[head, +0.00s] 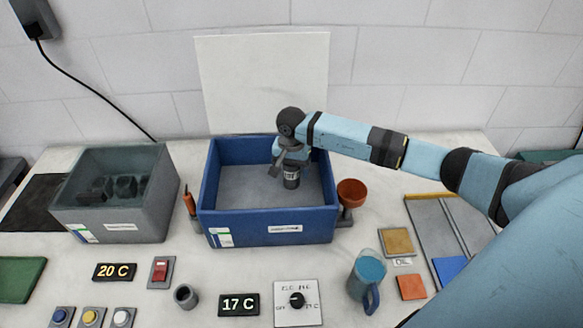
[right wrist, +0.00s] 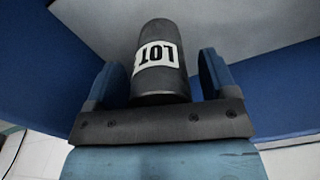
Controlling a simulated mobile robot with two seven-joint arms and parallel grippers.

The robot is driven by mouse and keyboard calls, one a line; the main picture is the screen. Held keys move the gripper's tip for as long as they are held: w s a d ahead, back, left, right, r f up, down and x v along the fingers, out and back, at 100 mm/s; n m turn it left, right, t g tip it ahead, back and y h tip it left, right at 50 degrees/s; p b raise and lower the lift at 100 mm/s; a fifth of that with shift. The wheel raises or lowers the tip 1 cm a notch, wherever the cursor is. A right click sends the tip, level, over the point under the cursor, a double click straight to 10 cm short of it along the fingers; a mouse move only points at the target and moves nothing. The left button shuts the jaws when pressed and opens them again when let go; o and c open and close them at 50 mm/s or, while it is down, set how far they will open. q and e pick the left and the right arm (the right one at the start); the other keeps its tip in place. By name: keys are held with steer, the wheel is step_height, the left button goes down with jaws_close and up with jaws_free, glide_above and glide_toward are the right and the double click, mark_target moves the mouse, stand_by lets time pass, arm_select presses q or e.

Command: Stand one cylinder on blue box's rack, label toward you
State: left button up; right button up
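The blue box (head: 270,238) stands mid-table, its grey inside (head: 238,190) partly in view; I cannot make out a separate rack. A dark cylinder (head: 291,181) is upright inside the box, below my right gripper (head: 285,158). Its pale label shows on the side facing me in the head view. In the right wrist view the cylinder (right wrist: 160,85) with its "LOT" label is between the fingers of my right gripper (right wrist: 160,78). Narrow gaps show beside it, so the fingers look open around it. Its contact with the surface below is unclear. My left gripper is out of view.
A grey bin (head: 140,205) with dark pieces stands left. An orange-handled tool (head: 190,203) and an orange cup on a stand (head: 351,192) flank the blue box. A blue mug (head: 368,275), displays, a knob panel (head: 297,315) and coloured tiles (head: 397,241) occupy the front.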

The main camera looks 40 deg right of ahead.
steer(key=shift+r, duration=0.15)
step_height(320, 180, up, 12)
steer(key=shift+b, duration=0.5)
stand_by(0.4)
